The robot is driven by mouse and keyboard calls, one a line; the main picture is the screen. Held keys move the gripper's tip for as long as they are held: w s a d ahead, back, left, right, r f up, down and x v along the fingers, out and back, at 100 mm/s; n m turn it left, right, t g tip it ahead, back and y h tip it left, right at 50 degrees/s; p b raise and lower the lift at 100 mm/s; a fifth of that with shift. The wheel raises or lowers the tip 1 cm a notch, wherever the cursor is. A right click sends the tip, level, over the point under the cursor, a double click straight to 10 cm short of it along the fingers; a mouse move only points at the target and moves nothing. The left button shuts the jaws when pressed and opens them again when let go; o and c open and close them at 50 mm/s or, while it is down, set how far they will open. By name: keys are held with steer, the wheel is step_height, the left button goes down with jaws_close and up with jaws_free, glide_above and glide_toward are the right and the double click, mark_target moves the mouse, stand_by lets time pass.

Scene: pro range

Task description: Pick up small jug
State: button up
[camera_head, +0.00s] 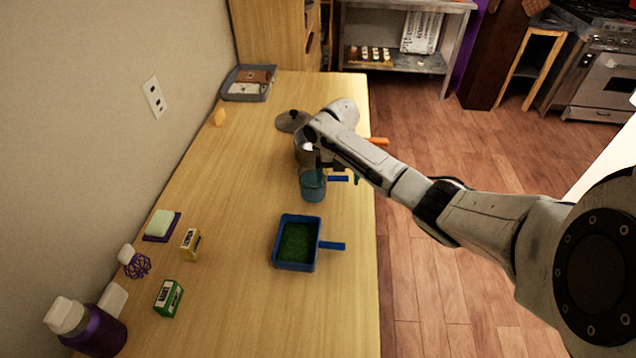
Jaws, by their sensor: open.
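A small translucent teal jug (313,188) stands on the wooden table near its right side, with a blue handle (339,179) pointing right. My gripper (322,166) is at the end of the arm, directly above or just behind the jug's rim. Its fingers are small and dark here and partly hidden by my arm, but they are open. I cannot tell whether they touch the jug. Nothing is seen held.
A grey metal pot (304,147) stands just behind the jug, with a lid (292,120) farther back. A blue square pan with green contents (283,265) lies in front. Small boxes (168,298) and a purple bottle (100,332) line the left. The table's middle left is clear.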

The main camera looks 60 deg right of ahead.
steer(key=shift+f, duration=0.7)
steer(key=shift+c, duration=0.4)
steer(key=c, duration=1.2)
steer(key=shift+c, duration=0.4)
steer(key=shift+r, duration=0.2)
